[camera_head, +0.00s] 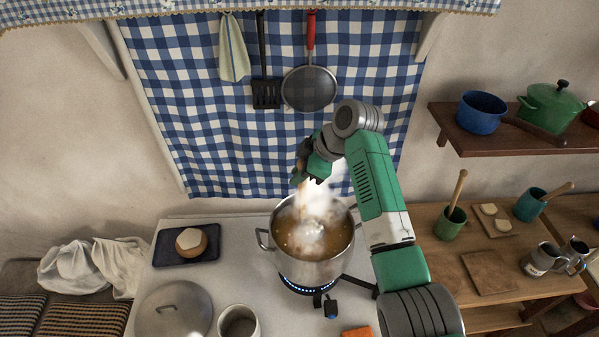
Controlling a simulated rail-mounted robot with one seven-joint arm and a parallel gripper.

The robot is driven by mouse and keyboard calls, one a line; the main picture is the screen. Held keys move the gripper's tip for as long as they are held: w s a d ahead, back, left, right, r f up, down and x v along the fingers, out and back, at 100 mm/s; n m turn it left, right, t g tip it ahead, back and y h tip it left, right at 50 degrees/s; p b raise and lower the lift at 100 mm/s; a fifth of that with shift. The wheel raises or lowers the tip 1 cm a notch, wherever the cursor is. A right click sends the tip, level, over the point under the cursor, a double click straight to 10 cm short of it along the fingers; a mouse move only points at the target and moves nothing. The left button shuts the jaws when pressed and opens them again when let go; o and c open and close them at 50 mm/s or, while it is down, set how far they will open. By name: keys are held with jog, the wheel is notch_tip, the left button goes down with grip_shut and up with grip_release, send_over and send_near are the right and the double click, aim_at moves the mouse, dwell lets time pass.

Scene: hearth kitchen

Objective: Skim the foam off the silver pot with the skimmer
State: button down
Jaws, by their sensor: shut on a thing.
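The silver pot (314,270) stands on the lit burner and holds a brownish liquid. A pale whitish patch of foam (306,236) shows near the middle of the liquid, blurred by rising steam. My gripper (308,172) is above the back of the pot, shut on a thin brown handle (299,177), which looks like the skimmer's. Steam hides the lower part of the tool, so I cannot tell whether its head touches the liquid.
A spatula (265,92) and a round red-handled utensil (309,88) hang behind. The right table (490,272) holds cups and boards.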

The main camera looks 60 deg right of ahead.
aim_at(300, 162)
jog(key=shift+s+a+r+p, duration=0.1)
jog(key=shift+a+r+p, duration=0.05)
jog(key=shift+r+p, duration=0.9)
jog(key=shift+s+a+r+p, duration=0.1)
jog(key=shift+r+p, duration=0.5)
jog(key=shift+r, duration=0.8)
notch_tip(300, 162, up, 2)
jog(key=shift+r+p, duration=0.25)
jog(key=shift+p, duration=0.6)
jog(key=shift+r, duration=1.3)
